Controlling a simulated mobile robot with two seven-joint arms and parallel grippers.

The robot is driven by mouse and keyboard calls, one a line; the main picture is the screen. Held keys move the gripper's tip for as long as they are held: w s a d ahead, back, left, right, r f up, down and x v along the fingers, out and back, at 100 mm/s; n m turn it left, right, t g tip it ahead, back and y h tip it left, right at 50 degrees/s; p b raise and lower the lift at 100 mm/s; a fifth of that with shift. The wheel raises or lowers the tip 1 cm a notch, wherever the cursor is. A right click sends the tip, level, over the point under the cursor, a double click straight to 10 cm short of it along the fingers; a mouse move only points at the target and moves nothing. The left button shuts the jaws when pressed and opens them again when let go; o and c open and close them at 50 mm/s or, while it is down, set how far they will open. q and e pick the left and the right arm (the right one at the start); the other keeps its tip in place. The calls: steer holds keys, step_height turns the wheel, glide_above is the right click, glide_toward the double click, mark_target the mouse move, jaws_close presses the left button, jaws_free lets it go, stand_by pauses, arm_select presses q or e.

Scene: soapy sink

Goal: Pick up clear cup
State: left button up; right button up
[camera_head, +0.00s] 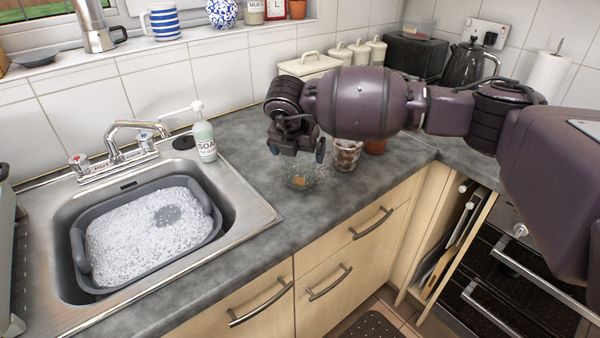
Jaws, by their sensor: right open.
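My right gripper (297,153) is open, with its fingers pointing down over the counter. A clear glass cup (299,181) stands on the grey counter just below the fingers, with something brown showing in it. The gripper and arm hide its upper part. I cannot tell whether the fingers touch it. A second glass-like container (347,155) with brown and white contents stands to the right of the gripper, partly hidden by my arm. My left gripper is not in view.
A sink holds a grey tub (78,258) of suds at left. A soap bottle (204,136) stands by the tap (130,140). A terracotta pot (375,147) and cream canisters (360,52) are near my arm. The counter (250,165) between sink and cup is clear.

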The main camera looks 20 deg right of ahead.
mark_target(301, 161)
steer(key=x, duration=0.5)
steer(key=shift+b, duration=0.4)
steer(key=shift+s, duration=0.1)
steer(key=c, duration=0.8)
